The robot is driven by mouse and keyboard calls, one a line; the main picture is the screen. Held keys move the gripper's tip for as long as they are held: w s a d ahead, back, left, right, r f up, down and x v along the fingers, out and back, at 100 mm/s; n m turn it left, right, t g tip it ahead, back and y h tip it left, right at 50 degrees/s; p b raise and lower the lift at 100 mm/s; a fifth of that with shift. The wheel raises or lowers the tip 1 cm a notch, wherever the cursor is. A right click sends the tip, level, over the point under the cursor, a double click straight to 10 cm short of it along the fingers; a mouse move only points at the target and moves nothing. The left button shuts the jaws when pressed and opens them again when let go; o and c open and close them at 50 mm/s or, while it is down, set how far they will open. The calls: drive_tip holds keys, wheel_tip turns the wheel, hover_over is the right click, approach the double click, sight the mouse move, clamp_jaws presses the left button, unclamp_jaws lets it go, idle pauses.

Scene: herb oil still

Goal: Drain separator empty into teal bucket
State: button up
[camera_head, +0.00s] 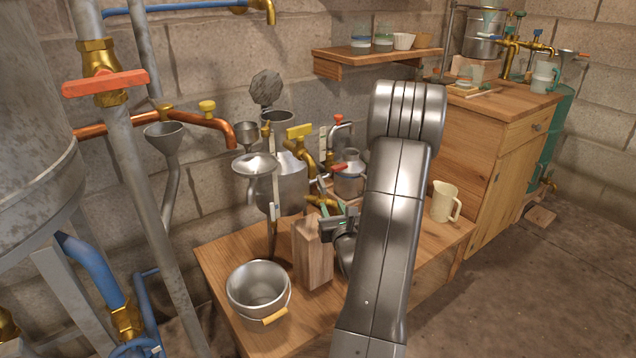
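The likely separator is a grey metal vessel (286,188) at the back of the low wooden bench, with a funnel-like cup and a gauge strip at its left. A brass tap with a yellow handle (299,132) stands in front of its upper part. A metal bucket (258,287) with a yellow grip stands upright at the bench's front left; its visible inside looks empty. I see no clearly teal bucket. My gripper (338,226) is beside the top of a wooden block (313,253), near a small teal-green part. My arm hides much of it, so its grasp is unclear.
A cream mug (444,202) stands at the bench's right. A smaller metal pot (349,180) with a red-handled tap is behind my gripper. A large tank and a red-handled valve (105,84) crowd the left.

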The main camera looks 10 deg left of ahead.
sight(322, 182)
drive_tip(key=b+x, duration=0.1)
drive_tip(key=x, duration=1.2)
drive_tip(key=shift+w+b, duration=0.1)
drive_tip(key=shift+b, duration=0.3)
clamp_jaws()
